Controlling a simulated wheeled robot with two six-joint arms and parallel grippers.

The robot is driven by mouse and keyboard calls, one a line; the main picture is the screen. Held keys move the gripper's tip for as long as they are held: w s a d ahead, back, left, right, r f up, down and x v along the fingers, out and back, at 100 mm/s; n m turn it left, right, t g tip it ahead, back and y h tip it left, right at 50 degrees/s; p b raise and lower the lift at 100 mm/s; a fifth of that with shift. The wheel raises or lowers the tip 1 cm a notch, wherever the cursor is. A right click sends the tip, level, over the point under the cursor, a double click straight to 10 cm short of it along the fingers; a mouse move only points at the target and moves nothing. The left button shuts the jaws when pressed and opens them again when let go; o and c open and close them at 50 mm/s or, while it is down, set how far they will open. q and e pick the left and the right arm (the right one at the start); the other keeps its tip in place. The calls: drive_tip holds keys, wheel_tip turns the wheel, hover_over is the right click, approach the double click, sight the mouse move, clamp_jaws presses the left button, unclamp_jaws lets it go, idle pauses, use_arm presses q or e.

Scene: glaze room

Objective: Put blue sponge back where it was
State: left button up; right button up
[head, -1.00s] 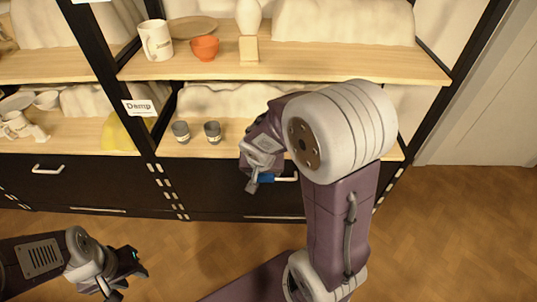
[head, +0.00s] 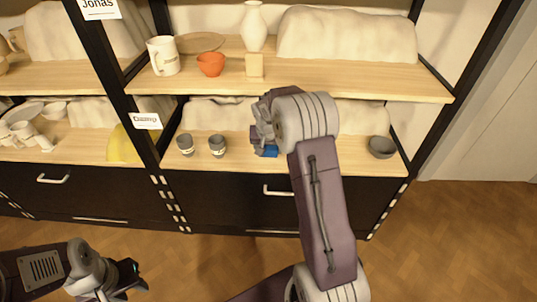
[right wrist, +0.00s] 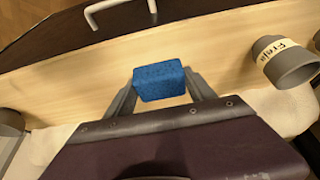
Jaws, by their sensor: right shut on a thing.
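The blue sponge (right wrist: 160,82) is held between the two fingers of my right gripper (right wrist: 162,90) in the right wrist view. I cannot tell whether the sponge touches the shelf board. My left gripper (head: 132,276) is low at the left, away from the shelves, and its finger opening is unclear.
Two grey cups (head: 186,145) (head: 218,146) stand left of the sponge, and a grey bowl (head: 381,147) stands right on the same shelf. A labelled grey cup (right wrist: 288,62) shows in the right wrist view. The upper shelf holds a mug (head: 163,56), orange bowl (head: 210,64) and vase (head: 254,28).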

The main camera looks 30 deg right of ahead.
sight(269, 154)
drive_tip(key=f+b, duration=0.1)
drive_tip(key=f, duration=0.1)
drive_tip(key=f+b, duration=0.1)
drive_tip(key=shift+w+d+f, duration=0.15)
drive_tip(key=shift+w+f, duration=0.05)
drive_tip(key=shift+f, duration=0.2)
drive_tip(key=shift+r, duration=0.2)
drive_tip(key=shift+f, duration=0.25)
drive_tip(key=o, duration=1.5)
drive_tip(key=shift+c, duration=0.2)
drive_tip(key=shift+r, duration=0.1)
drive_tip(key=p+v, duration=0.4)
drive_tip(key=v, duration=0.7)
drive_tip(key=s+a+f+n+g+y, duration=0.1)
drive_tip(key=s+a+f+n, duration=0.1)
drive_tip(key=s+a, duration=0.35)
drive_tip(key=s+a+f+n+g+y, duration=0.1)
drive_tip(key=s+a+f+n, duration=0.15)
drive_tip(key=s, duration=0.65)
drive_tip(key=s+a+f+n+g+y, duration=0.1)
drive_tip(key=s+a+n, duration=0.1)
drive_tip(key=s+a, duration=0.4)
wheel_tip(269, 154, up, 27)
drive_tip(key=s+p, duration=0.1)
drive_tip(key=p, duration=2.7)
drive_tip(key=shift+d+r, duration=0.25)
drive_tip(key=shift+d, duration=0.15)
